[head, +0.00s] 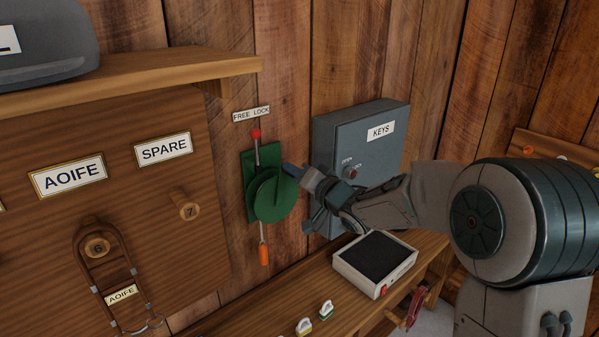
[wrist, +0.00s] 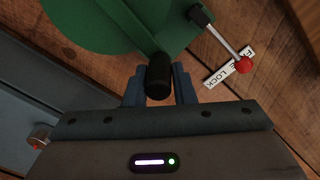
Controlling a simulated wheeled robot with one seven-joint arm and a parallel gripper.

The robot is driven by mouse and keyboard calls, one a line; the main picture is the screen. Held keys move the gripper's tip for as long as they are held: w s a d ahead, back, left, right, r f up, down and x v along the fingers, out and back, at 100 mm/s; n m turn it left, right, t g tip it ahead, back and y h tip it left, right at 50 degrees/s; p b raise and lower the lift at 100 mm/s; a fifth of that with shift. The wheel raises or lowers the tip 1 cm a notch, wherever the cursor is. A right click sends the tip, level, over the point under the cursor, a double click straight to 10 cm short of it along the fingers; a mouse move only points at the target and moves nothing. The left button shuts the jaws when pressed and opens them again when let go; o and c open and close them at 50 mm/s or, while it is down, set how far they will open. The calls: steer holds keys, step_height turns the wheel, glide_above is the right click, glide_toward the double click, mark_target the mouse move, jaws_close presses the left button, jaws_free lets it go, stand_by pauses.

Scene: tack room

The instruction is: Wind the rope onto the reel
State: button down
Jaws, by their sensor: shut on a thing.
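The green reel (head: 275,195) is mounted on a green plate on the plank wall, and its edge also shows in the wrist view (wrist: 95,22). My gripper (head: 297,172) is at the reel's upper right side. In the wrist view its fingers (wrist: 159,88) are shut on the reel's black crank handle (wrist: 158,72). A short pale length of rope hangs below the reel and ends in an orange piece (head: 264,255). Any rope wound inside the reel is hidden. A lever with a red knob (head: 256,134) points up by the FREE LOCK label (head: 251,114), also seen in the wrist view (wrist: 244,65).
A grey KEYS cabinet (head: 345,135) stands close behind my gripper. Below is a wooden bench (head: 250,310) with a dark-topped white box (head: 375,262) and small tags (head: 326,310). A peg board (head: 120,230) with a strap fills the left.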

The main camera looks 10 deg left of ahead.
steer(key=shift+d+f, duration=0.15)
steer(key=shift+f, duration=0.35)
steer(key=c, duration=1.2)
jaws_free()
steer(key=shift+w+r, duration=0.1)
steer(key=shift+r, duration=0.05)
steer(key=b+v, duration=0.2)
steer(key=v, duration=1.1)
steer(key=shift+s+d, duration=0.3)
steer(key=shift+r, duration=0.1)
